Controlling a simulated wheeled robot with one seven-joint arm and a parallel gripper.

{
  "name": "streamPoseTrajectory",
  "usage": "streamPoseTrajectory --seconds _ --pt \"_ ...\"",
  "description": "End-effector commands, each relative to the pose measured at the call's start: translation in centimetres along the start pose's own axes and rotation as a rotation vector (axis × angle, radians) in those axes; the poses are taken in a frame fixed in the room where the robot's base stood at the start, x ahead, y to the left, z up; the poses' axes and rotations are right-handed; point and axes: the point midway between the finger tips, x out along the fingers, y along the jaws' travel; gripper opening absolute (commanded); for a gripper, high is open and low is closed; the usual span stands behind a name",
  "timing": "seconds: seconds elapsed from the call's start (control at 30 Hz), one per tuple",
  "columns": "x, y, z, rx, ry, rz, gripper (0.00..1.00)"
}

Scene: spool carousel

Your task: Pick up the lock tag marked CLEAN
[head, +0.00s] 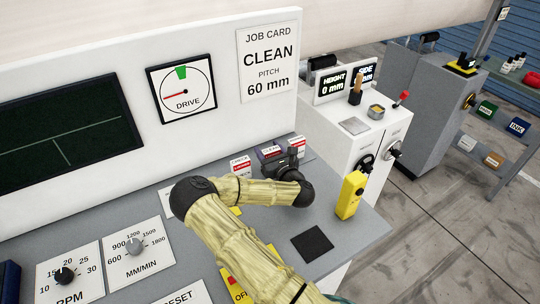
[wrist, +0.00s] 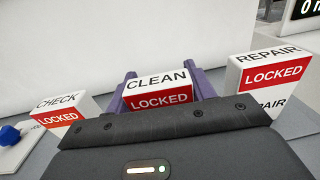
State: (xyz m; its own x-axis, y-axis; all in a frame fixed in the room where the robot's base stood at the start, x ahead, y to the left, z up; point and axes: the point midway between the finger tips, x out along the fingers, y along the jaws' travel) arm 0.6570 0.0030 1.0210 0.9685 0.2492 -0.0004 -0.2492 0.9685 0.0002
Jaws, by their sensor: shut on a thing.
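The lock tag marked CLEAN (wrist: 158,92), a white block with a red LOCKED band, stands between the purple fingers of my gripper (wrist: 163,84) in the wrist view. The fingers are shut on its two sides. In the head view the tag (head: 271,152) shows behind my dark gripper (head: 278,157), partly hidden. The tag's lower part is hidden by the gripper body in the wrist view, so I cannot tell whether it touches the surface.
The CHECK tag (wrist: 64,113) stands to the left and the REPAIR tag (wrist: 268,80) close to the right. A white panel with the job card (head: 268,57) rises behind. A yellow box (head: 351,196) stands to the right on the grey console (head: 365,235).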

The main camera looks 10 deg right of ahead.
Motion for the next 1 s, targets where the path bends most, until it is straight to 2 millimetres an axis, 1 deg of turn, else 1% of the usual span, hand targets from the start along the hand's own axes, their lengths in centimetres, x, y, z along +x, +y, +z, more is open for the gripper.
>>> streamPoseTrajectory --seconds 0.17,0.27,0.5,0.6,0.73,1.0 --pt "0.0 0.0 1.2 -0.001 -0.002 0.0 0.32" --pt "0.0 0.1 2.8 -0.002 -0.004 0.0 0.32" --pt "0.0 0.1 7.6 -0.001 -0.005 0.0 0.32" --pt "0.0 0.0 9.0 0.0 -0.003 0.001 0.32" --pt "0.0 0.0 9.9 -0.001 -0.001 0.0 0.32" --pt "0.0 0.0 10.0 -0.001 0.0 0.0 0.32"
